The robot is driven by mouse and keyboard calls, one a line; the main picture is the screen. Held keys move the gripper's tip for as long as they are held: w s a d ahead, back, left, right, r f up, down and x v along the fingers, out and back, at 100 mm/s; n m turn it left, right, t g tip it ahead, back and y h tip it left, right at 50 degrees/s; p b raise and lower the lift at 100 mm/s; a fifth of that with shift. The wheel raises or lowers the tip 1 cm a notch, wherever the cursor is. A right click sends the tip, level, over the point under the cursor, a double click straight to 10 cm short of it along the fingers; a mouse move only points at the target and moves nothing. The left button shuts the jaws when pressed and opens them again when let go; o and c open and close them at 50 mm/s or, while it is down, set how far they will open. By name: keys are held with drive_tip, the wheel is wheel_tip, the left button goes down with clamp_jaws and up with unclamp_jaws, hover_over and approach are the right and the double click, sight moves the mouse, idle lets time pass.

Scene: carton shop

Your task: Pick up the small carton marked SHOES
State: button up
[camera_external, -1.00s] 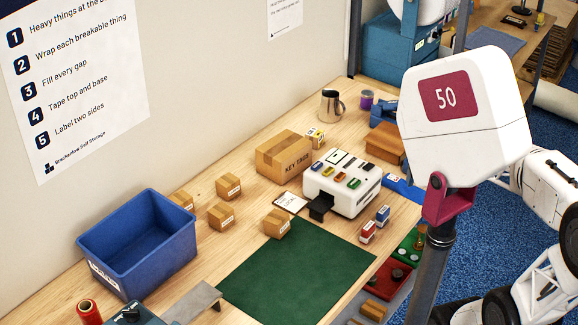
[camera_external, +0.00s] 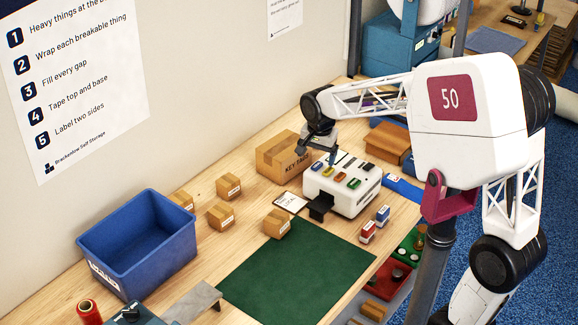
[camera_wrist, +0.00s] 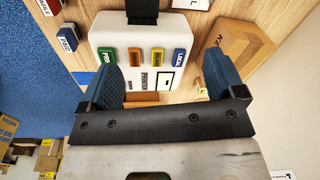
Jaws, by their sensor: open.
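Several small tan cartons with white labels stand on the wooden bench in the external view: one by the blue bin (camera_external: 180,200), one behind (camera_external: 228,185), one in front of that (camera_external: 221,215), and one at the green mat's corner (camera_external: 277,223). Their label words are too small to read, so I cannot tell which is marked SHOES. My gripper (camera_external: 325,152) hangs over the white label machine (camera_external: 342,188), beside the KEY TAGS carton (camera_external: 283,157). In the wrist view its two blue fingers (camera_wrist: 165,78) are spread and empty, with the machine's coloured buttons beyond them.
A blue bin (camera_external: 138,245) stands at the left. The green mat (camera_external: 295,272) is bare. Two small labelled blocks, red (camera_external: 368,232) and blue (camera_external: 383,215), sit right of the machine. A brown box (camera_external: 388,143) stands behind it. A wall backs the bench.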

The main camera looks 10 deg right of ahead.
drive_tip(key=w+a+f+m, duration=0.1)
drive_tip(key=a+f, duration=0.1)
drive_tip(key=a, duration=0.5)
drive_tip(key=w+a+f+m, duration=0.1)
drive_tip(key=a+f, duration=0.2)
drive_tip(key=a, duration=0.3)
drive_tip(key=m, duration=0.2)
hover_over(220, 210)
drive_tip(key=shift+g, duration=0.4)
drive_tip(key=f, duration=0.7)
drive_tip(key=shift+w+a+f, duration=0.15)
drive_tip(key=shift+w+f, duration=0.05)
drive_tip(key=shift+f, duration=0.1)
drive_tip(key=shift+f, duration=1.25)
drive_tip(key=shift+s+d+f, duration=0.1)
drive_tip(key=shift+f, duration=1.2)
drive_tip(key=shift+s+d+f, duration=0.1)
drive_tip(key=shift+f, duration=1.2)
drive_tip(key=c, duration=1)
